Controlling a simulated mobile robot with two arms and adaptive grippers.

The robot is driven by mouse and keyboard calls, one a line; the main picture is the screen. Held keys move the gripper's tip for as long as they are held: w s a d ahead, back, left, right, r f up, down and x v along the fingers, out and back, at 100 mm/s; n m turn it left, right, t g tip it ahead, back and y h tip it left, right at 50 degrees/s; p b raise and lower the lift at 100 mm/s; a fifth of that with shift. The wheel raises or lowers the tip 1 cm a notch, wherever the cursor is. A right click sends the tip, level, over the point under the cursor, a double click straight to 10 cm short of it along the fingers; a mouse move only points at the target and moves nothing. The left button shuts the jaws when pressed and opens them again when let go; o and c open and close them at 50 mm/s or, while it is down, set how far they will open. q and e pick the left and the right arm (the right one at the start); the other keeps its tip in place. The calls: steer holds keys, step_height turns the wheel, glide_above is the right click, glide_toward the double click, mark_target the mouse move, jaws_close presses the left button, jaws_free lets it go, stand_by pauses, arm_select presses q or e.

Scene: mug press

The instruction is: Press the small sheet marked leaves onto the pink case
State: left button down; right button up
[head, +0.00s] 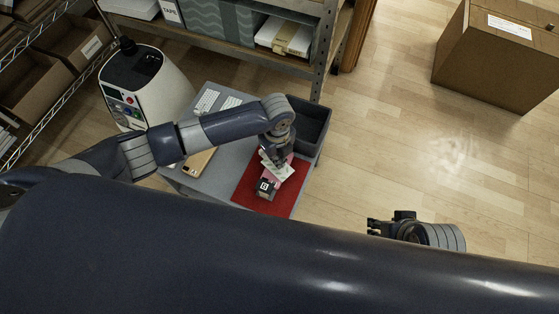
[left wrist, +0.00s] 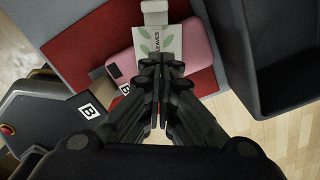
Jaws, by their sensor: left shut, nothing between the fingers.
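The pink case (left wrist: 203,45) lies on a red mat (head: 240,190) on the grey table. In the left wrist view the small white sheet marked leaves (left wrist: 160,42), with green leaves printed on it, lies over the middle of the case. The sheet also shows in the head view (head: 284,170). My left gripper (left wrist: 158,90) is shut and empty, its fingertips at the lower edge of the sheet. I cannot tell whether they touch it. They hide part of the case. My right gripper (head: 374,227) is away from the table at the lower right, too small to read.
A dark grey bin (head: 313,122) stands close to the right of the mat. A cardboard box (head: 490,60) stands on the open floor.

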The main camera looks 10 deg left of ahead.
arm_select(q)
steer(key=shift+r, duration=0.25)
steer(key=shift+r+p, duration=1.35)
steer(key=shift+p, duration=0.1)
arm_select(e)
step_height(320, 180, down, 11)
steer(key=shift+w+a+f+g, duration=0.15)
steer(key=shift+w+f+g, duration=0.1)
steer(key=shift+g, duration=0.15)
arm_select(q)
steer(key=shift+d, duration=0.1)
arm_select(e)
steer(key=shift+r, duration=0.1)
